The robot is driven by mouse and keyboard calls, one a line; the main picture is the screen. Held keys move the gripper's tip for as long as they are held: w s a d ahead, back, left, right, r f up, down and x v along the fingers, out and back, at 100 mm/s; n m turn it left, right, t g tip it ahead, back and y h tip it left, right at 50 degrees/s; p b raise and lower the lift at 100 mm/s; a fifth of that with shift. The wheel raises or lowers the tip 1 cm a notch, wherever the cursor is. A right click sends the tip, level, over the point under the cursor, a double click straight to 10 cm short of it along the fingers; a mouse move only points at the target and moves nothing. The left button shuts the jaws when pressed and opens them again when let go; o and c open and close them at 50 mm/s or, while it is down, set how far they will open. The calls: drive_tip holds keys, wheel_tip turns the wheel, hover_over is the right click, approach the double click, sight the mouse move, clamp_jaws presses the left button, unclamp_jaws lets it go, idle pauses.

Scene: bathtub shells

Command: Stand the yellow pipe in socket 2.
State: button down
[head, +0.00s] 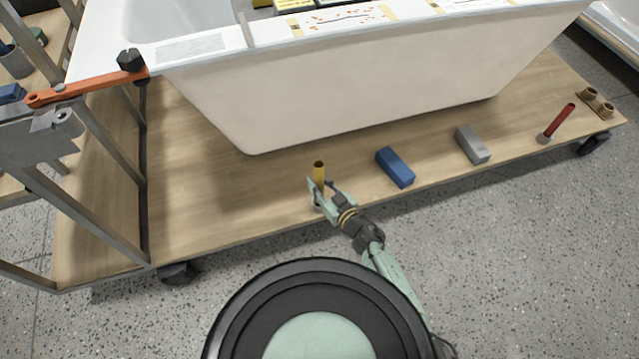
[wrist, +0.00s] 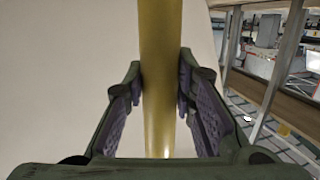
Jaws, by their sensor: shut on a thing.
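The yellow pipe (head: 319,172) is upright between the fingers of my gripper (head: 322,186), near the front edge of the wooden platform. In the wrist view the yellow pipe (wrist: 161,60) runs from the top of the picture down between both fingers, and my gripper (wrist: 160,90) is shut on it. The pipe's lower end is hidden behind the fingers; a small grey piece (head: 318,204) shows below them, and I cannot tell whether the pipe is in it. No socket number is readable. A brown piece with two round openings (head: 597,102) sits at the platform's right end.
A blue block (head: 395,167) and a grey block (head: 472,144) lie right of my gripper. The white bathtub shell (head: 340,85) rises behind. The platform (head: 190,215) is clear to the left.

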drive_tip(key=shift+f+b, duration=2.4)
drive_tip(key=shift+f, duration=0.25)
drive_tip(key=shift+r+p, duration=0.3)
drive_tip(key=shift+p, duration=0.15)
drive_tip(key=shift+r+p, duration=1.2)
drive_tip(key=shift+r, duration=0.25)
drive_tip(key=shift+f+b, duration=1.4)
drive_tip(key=shift+f, duration=0.1)
idle(0.5)
drive_tip(key=c, duration=1.2)
unclamp_jaws()
drive_tip(key=shift+c, duration=0.2)
drive_tip(key=shift+f, duration=0.1)
